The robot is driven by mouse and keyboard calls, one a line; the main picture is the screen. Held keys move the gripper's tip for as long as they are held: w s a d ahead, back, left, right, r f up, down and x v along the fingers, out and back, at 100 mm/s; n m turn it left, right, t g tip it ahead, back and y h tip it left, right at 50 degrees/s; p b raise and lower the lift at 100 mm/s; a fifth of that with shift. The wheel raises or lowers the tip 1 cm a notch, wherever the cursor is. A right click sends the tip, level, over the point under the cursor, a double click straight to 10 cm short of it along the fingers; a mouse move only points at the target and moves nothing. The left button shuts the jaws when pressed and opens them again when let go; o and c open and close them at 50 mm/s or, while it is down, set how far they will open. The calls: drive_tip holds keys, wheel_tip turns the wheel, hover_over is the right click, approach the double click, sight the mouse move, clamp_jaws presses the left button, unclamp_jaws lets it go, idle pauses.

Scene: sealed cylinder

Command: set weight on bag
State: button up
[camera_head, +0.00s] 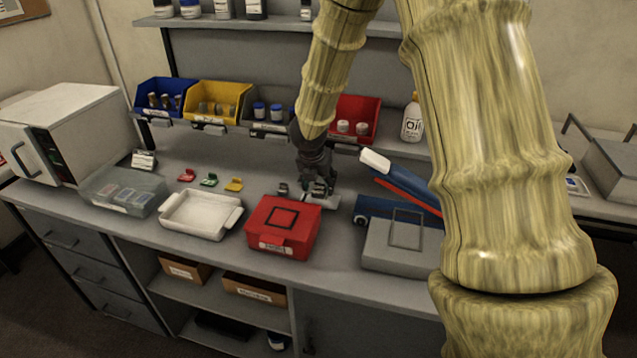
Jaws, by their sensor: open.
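My gripper (305,188) points down just behind the red box, in the middle of the bench. Its fingers are apart. Small metallic shapes show around the fingertips, and I cannot tell whether one of them is the weight. A flat pale grey piece (326,202) lies at the right of the fingertips; I cannot tell whether it is the bag. The gripper and the red box hide part of this spot.
A red box (282,228) stands in front of my gripper, with a white tray (200,216) to its left. A blue and grey device (402,240) with a raised lid (405,185) stands to the right. Coloured bins (218,101) line the back.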

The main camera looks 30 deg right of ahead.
drive_tip(key=v, duration=1.2)
drive_tip(key=shift+b, duration=0.35)
